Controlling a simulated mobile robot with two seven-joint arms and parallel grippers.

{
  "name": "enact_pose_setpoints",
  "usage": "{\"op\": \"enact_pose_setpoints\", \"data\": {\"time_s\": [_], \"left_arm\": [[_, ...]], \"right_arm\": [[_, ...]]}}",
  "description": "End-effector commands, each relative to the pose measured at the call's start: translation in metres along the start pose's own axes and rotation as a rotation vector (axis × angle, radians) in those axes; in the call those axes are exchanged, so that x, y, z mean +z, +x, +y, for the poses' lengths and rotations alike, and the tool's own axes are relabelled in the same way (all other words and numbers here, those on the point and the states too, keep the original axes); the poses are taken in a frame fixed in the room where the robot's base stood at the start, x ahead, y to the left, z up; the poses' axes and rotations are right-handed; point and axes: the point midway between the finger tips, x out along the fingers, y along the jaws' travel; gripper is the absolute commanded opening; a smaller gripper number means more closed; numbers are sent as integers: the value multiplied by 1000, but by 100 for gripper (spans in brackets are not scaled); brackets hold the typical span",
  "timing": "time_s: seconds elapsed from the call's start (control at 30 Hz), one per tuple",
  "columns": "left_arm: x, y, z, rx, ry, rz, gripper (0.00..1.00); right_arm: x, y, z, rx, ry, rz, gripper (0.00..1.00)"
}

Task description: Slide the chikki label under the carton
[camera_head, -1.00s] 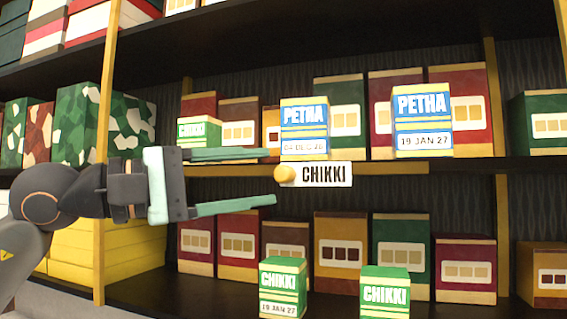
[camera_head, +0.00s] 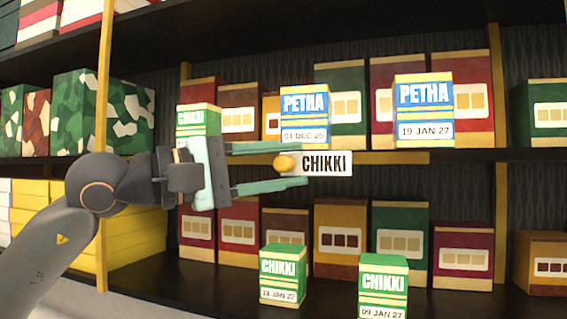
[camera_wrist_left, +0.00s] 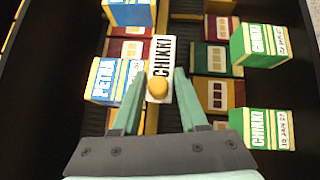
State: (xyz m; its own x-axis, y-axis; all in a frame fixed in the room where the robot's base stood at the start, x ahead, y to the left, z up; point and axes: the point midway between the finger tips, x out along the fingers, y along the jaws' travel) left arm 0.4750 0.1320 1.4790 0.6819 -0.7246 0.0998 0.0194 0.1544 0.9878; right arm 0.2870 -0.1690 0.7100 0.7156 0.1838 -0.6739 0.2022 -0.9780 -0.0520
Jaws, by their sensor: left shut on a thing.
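The chikki label (camera_head: 326,164) is a white plate with black CHIKKI lettering and a yellow knob (camera_head: 284,163) at its left end. It is on the front edge of the upper shelf, below the blue PETHA cartons. My left gripper (camera_head: 303,165) is shut on the label's knob, with one finger above and one below; the wrist view shows the label (camera_wrist_left: 161,55) with the knob between the fingers. Green CHIKKI cartons stand on the lower shelf (camera_head: 283,276) (camera_head: 383,287), and another is at the upper shelf's left (camera_head: 197,122), partly behind my gripper. My right gripper is not in view.
Two PETHA cartons (camera_head: 304,118) (camera_head: 424,112) stand just above the label. Brown, red and green boxes line both shelves behind. A yellow upright post (camera_head: 103,110) is at left. The lower shelf's front (camera_head: 335,292) is bare between the two CHIKKI cartons.

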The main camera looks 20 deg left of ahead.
Motion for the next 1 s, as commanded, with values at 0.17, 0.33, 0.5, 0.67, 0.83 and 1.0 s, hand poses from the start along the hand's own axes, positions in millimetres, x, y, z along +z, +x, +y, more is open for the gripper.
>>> {"op": "enact_pose_setpoints", "data": {"time_s": [0.17,0.33,0.5,0.67,0.83,1.0], "left_arm": [[0,-1,4,10,2,1,3],[0,-2,5,13,3,1,0],[0,-2,6,15,4,1,0],[0,-2,7,17,4,1,0],[0,-2,8,19,5,1,0],[0,-2,8,20,5,2,0]], "right_arm": [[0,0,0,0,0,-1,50],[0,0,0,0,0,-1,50],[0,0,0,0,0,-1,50],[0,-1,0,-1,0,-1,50],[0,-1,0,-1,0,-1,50],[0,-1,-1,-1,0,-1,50]]}}
